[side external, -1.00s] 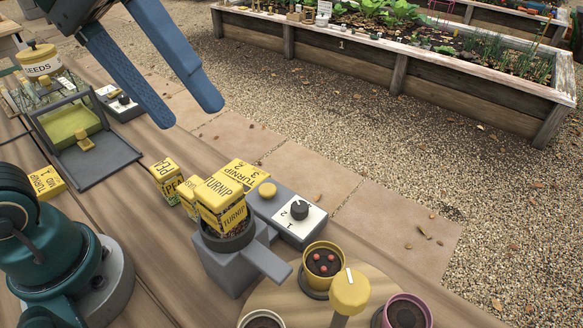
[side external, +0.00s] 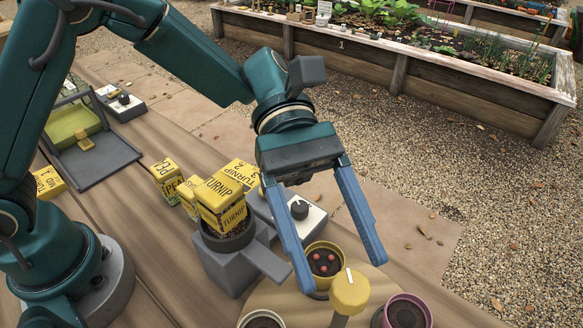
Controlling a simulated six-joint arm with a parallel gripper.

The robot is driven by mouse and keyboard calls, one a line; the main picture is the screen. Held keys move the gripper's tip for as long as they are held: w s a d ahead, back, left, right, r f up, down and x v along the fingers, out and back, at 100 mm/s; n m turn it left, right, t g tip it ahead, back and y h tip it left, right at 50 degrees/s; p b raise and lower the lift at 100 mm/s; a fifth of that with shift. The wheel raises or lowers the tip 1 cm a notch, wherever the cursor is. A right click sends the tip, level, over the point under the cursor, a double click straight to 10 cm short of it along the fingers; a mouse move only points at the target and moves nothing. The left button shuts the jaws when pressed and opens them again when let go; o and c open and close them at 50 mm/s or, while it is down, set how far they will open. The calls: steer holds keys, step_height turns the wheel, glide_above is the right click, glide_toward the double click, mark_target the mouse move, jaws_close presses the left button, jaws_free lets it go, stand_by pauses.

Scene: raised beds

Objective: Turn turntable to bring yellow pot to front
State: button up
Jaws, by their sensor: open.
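The round wooden turntable (side external: 290,308) is at the bottom of the side external view, partly cut off by the frame edge. On it stand a yellow pot (side external: 312,252) with dark soil and red dots at its back, a pink pot (side external: 405,314) at the right, and a pale-rimmed pot (side external: 262,321) at the front left, cut off.
A grey holder (side external: 225,265) with turnip packets (side external: 222,205) stands left of the turntable. A dial box (side external: 302,222) sits behind the yellow pot. A green-and-grey bin (side external: 80,140) is at the far left. Gravel lies beyond the table.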

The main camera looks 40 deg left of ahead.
mark_target(352, 287)
steer(key=shift+x, duration=2.05)
jaws_close()
steer(key=shift+m+g+y, duration=0.3)
steer(key=shift+m+g, duration=0.1)
steer(key=shift+f+m+g+y, duration=0.1)
steer(key=shift+m+g+y, duration=0.7)
steer(key=shift+m+g, duration=0.15)
steer(key=shift+m+g+y, duration=0.65)
steer(key=shift+m+y, duration=0.15)
steer(key=shift+m, duration=0.15)
steer(key=shift+s+a+m+g+y, duration=0.1)
steer(key=shift+m+g+y, duration=0.4)
steer(key=shift+m+y, duration=0.2)
